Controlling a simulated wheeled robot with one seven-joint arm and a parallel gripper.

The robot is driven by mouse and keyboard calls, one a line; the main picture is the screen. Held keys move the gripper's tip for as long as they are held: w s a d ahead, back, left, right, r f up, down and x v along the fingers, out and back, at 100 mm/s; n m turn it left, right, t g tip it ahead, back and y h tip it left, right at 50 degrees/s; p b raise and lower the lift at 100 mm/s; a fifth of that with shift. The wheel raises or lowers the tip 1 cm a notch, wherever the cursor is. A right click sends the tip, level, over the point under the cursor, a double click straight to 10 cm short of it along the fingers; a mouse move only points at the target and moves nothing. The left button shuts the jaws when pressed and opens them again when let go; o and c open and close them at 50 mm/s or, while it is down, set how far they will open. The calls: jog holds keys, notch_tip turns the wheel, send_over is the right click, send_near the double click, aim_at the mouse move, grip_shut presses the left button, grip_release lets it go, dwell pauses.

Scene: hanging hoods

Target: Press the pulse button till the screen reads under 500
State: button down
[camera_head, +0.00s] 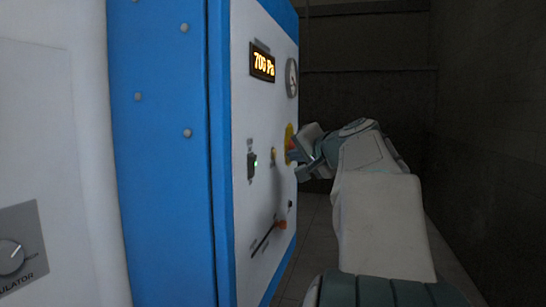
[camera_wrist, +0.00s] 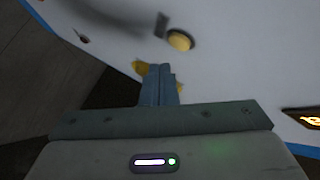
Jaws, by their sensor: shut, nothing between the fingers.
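The screen (camera_head: 262,64) on the white panel shows orange characters that look like 705 or 706 Pa. Its lit edge also shows in the wrist view (camera_wrist: 312,119). My gripper (camera_head: 293,151) is shut, with its fingertips at a yellow disc (camera_head: 289,132) on the panel. In the wrist view, the shut fingers (camera_wrist: 160,68) cover the disc's middle, and yellow (camera_wrist: 140,67) shows on both sides. Whatever is at its centre is hidden, and I cannot tell if the fingers touch it. No label reads clearly enough to name the pulse button.
A small yellow button (camera_head: 273,155) is left of the disc. A switch with a green light (camera_head: 252,165) and a lever slot (camera_head: 264,240) with an orange knob (camera_head: 283,225) are lower. A round gauge (camera_head: 292,77) is above. Dark floor lies right of the panel.

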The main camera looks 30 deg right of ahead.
jog(key=s+d, duration=0.2)
jog(key=s, duration=0.1)
jog(key=shift+d+b, duration=0.2)
jog(key=shift+b, duration=0.1)
dwell(0.7)
